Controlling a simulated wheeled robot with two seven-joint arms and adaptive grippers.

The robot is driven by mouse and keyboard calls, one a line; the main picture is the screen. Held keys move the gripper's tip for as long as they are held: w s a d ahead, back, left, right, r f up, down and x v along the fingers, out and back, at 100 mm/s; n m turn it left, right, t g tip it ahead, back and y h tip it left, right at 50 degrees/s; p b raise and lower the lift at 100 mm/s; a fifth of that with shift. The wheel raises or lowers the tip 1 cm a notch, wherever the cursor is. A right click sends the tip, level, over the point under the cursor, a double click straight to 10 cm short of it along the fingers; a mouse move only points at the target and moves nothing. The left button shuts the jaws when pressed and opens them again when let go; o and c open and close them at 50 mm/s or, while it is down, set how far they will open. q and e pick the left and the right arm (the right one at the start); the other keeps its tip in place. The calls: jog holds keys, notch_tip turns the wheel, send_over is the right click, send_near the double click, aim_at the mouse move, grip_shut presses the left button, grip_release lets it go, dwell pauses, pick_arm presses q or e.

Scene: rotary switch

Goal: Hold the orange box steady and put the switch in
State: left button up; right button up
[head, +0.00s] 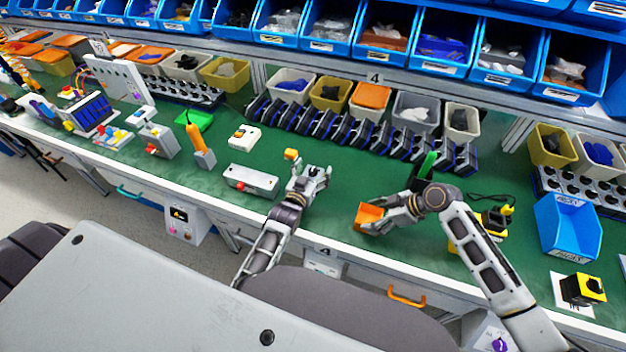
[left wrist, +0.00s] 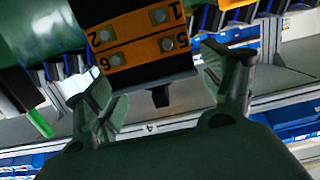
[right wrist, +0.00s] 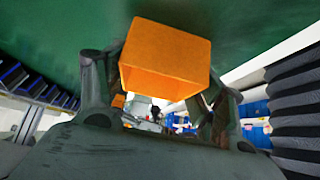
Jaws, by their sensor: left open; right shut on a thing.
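The orange box (head: 367,215) is hollow and sits between the fingers of my right gripper (head: 382,219), which is shut on it near the table's front edge. In the right wrist view the box (right wrist: 165,62) lies between both fingertips. The switch (left wrist: 145,45), a black block with numbered orange strips and a short black stub, shows large in the left wrist view, beyond and between the spread fingers of my left gripper (left wrist: 172,95). In the head view my left gripper (head: 312,172) is open, beside a small yellow-orange block (head: 291,155), probably the switch. Contact cannot be told.
A grey box with a red button (head: 250,180) lies left of my left gripper. A white unit (head: 244,138) is behind it. A row of black-and-blue parts (head: 350,131) and bins line the back. A blue bin (head: 568,226) stands at right. Green mat between my grippers is clear.

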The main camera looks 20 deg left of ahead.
pick_arm(q)
jog(key=shift+c, duration=0.2)
jog(key=c, duration=1.3)
jog(key=shift+r, duration=0.15)
jog(key=shift+r, duration=4.9)
